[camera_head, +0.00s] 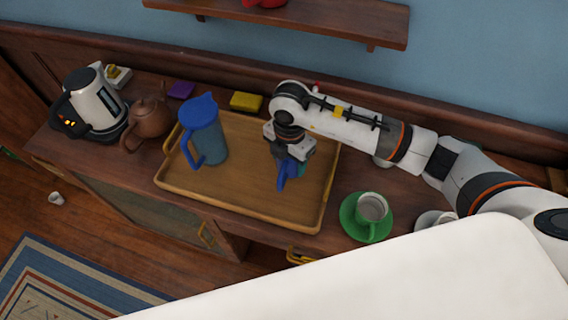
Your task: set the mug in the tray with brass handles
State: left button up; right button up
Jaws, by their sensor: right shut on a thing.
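A wooden tray (241,204) with brass handles lies on the dark wooden cabinet top. My right gripper (289,160) reaches in from the right and points down over the right half of the tray. It is shut on a small blue mug (286,184), which is partly hidden under the gripper. I cannot tell whether the mug touches the tray floor. A tall blue-grey pitcher (208,138) with a blue lid and handle stands in the tray's left half. My left gripper is out of view.
A green saucer with a cup (372,208) stands just right of the tray. A brown teapot (149,118) and a kettle (95,101) stand to the left. Yellow (246,101) and purple (181,90) blocks lie behind. A wall shelf (330,20) hangs above.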

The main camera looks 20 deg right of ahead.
aim_at(288, 168)
notch_tip(288, 168, down, 3)
jog(key=shift+f+p, duration=0.1)
jog(key=shift+p, duration=0.25)
jog(key=shift+f, duration=0.4)
jog(key=shift+f, duration=0.1)
jog(key=o, duration=1.2)
jog(key=shift+c, duration=0.2)
